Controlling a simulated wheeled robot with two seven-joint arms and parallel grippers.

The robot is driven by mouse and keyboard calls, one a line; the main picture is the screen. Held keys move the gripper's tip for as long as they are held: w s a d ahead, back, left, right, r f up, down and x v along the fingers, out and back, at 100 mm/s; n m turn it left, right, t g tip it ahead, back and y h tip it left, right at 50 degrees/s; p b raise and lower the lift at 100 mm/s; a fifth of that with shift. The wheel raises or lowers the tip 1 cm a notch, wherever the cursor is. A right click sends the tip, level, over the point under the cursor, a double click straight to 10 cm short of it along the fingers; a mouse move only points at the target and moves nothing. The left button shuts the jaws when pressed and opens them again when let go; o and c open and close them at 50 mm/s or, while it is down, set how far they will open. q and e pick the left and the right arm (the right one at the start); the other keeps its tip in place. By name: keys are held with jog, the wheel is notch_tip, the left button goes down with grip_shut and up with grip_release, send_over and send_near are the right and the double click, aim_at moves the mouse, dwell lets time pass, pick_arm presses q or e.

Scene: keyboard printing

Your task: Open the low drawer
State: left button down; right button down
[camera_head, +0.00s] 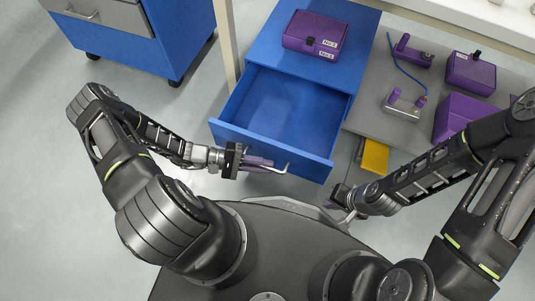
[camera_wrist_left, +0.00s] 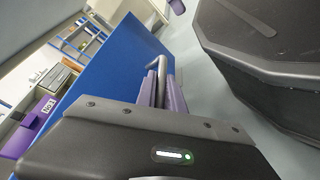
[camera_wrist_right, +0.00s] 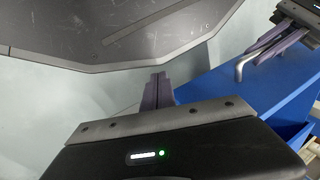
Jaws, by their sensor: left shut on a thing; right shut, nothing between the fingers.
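The blue drawer (camera_head: 262,146) is pulled out of the blue cabinet (camera_head: 260,52), and its inside looks empty. A metal handle (camera_head: 285,169) is on its front; it also shows in the left wrist view (camera_wrist_left: 149,48) and in the right wrist view (camera_wrist_right: 241,68). My left gripper (camera_head: 265,164) is at the drawer front, its purple fingers (camera_wrist_left: 160,82) shut on the handle. My right gripper (camera_head: 347,212) is to the right of the drawer's near corner, low beside my base. Its fingers (camera_wrist_right: 157,90) are shut with nothing between them.
A purple box (camera_head: 314,33) with labels stands on the cabinet top. A grey table (camera_head: 372,100) on the right carries several purple parts and a blue cable (camera_head: 404,70). A yellow thing (camera_head: 375,157) is below its edge. Another blue cabinet (camera_head: 130,45) stands back left. Floor at left is clear.

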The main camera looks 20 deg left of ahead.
pick_arm(q)
jog(key=c, duration=1.5)
grip_release()
jog(key=shift+o, duration=0.2)
jog(key=shift+a, duration=0.1)
jog(key=v, duration=0.7)
jog(key=shift+a+p, duration=0.3)
jog(key=shift+p, duration=0.15)
jog(key=shift+r, duration=0.15)
